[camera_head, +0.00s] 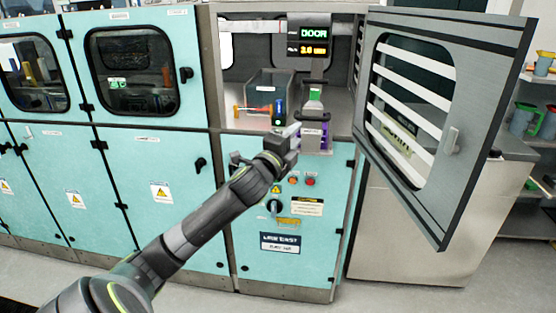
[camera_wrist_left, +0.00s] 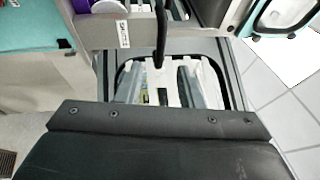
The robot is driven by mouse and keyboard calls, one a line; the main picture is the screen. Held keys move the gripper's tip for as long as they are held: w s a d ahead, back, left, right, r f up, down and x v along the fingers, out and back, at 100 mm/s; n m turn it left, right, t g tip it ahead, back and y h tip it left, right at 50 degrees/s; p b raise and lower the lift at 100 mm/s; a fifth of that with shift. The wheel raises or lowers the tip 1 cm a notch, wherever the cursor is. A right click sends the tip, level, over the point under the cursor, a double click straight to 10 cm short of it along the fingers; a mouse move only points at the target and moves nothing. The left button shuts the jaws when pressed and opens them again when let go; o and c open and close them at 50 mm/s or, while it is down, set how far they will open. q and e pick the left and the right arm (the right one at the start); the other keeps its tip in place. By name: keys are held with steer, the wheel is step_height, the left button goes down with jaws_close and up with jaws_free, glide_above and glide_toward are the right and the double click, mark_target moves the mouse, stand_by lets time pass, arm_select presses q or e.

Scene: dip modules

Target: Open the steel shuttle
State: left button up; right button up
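A grey labelled front piece, which looks like the steel shuttle (camera_head: 311,131), sits at the mouth of the open chamber with purple and green items on it. Its label plate (camera_wrist_left: 122,34) also shows at the top of the left wrist view. My left gripper (camera_head: 291,130) is at the left side of this piece. In the left wrist view its two grey fingers (camera_wrist_left: 160,88) stand apart, and a dark upright bar (camera_wrist_left: 160,35) shows ahead of them. I cannot tell whether they touch it. The label text is too small to read. My right gripper is not in view.
A framed door (camera_head: 452,75) with a window stands wide open at the right. A clear bin (camera_head: 262,85) and an orange-handled tool (camera_head: 254,111) are inside the chamber. Buttons and a knob (camera_head: 273,206) are on the teal front below.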

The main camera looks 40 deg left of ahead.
arm_select(q)
steer(key=b+v, duration=0.1)
steer(key=v, duration=0.6)
steer(key=shift+s+b, duration=0.3)
steer(key=shift+s, duration=0.05)
steer(key=shift+f, duration=0.15)
